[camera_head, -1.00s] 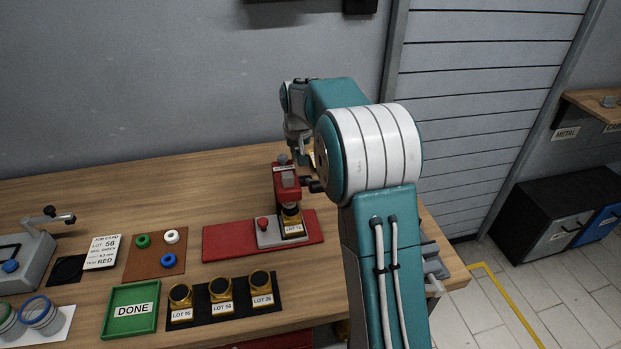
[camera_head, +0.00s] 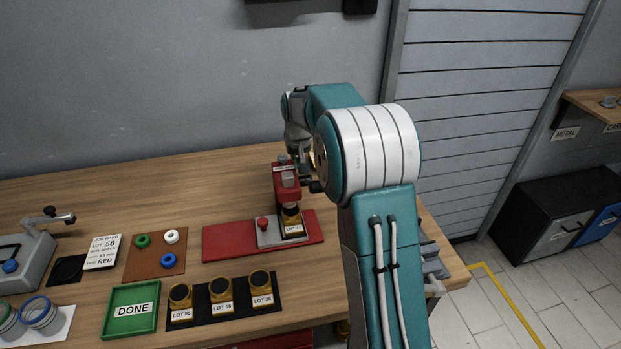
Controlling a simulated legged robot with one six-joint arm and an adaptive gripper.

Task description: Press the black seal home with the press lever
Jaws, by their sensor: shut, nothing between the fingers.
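The red press (camera_head: 286,184) stands on a red base plate (camera_head: 222,241) in the middle of the table. A brass housing with a lot label (camera_head: 292,227) sits under the press head. The black seal cannot be made out there; the press head covers the top of the housing. A dark press lever (camera_head: 310,186) shows at the right side of the press, partly behind my arm. My gripper (camera_head: 303,164) is behind and just above the press, largely hidden by my arm; it is shut and empty. Whether it touches the lever cannot be seen.
A black mat (camera_head: 201,311) holds three brass housings at the front. A green DONE tray (camera_head: 112,327) is left of it. A brown mat (camera_head: 138,266) bears green, white and blue rings. A job card (camera_head: 103,253) lies further left. The table behind the press is clear.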

